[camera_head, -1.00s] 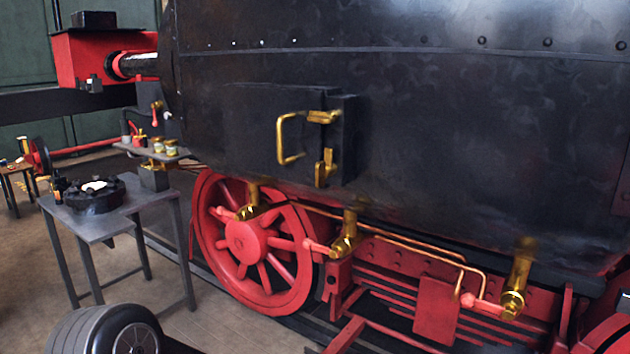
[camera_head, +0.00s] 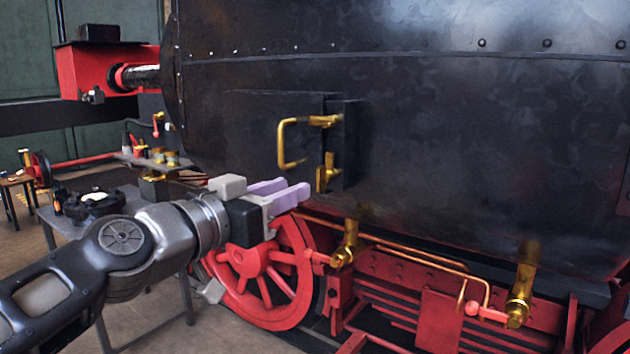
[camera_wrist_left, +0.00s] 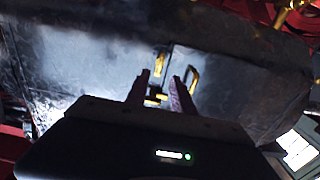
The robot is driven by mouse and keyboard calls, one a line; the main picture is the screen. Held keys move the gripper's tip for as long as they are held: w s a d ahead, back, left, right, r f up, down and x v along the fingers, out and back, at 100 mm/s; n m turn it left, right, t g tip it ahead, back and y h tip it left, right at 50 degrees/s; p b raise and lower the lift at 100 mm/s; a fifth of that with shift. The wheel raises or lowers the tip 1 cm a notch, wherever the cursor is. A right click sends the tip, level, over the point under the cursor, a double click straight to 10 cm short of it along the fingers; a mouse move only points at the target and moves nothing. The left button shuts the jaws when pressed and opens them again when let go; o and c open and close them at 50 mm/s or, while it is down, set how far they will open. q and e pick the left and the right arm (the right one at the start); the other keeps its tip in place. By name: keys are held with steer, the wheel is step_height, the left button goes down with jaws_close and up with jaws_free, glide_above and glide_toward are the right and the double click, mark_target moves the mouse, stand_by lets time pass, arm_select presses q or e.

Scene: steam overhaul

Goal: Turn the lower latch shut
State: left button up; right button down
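The lower latch (camera_head: 327,173) is a brass piece on the right edge of a dark hatch (camera_head: 262,130) in the black boiler side; its arm stands upright. The upper latch (camera_head: 325,120) above it lies sideways toward the hatch. A brass handle (camera_head: 290,143) is to their left. My left gripper (camera_head: 296,186), with two lilac fingers, is open and empty, left of and slightly below the lower latch, apart from it. In the left wrist view, the open fingers (camera_wrist_left: 160,78) point toward the brass latches and handle (camera_wrist_left: 193,80). My right gripper is not in view.
Below the hatch are a red spoked wheel (camera_head: 262,290), brass valves (camera_head: 345,245) and copper pipes (camera_head: 420,255). A grey table (camera_head: 130,192) with parts stands at left, partly behind my left arm. The boiler side right of the hatch is clear.

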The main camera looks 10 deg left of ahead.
mark_target(317, 179)
arm_select(q)
steer(key=shift+w, duration=0.1)
steer(key=shift+p+x, duration=0.3)
steer(key=shift+x, duration=3.65)
jaws_close()
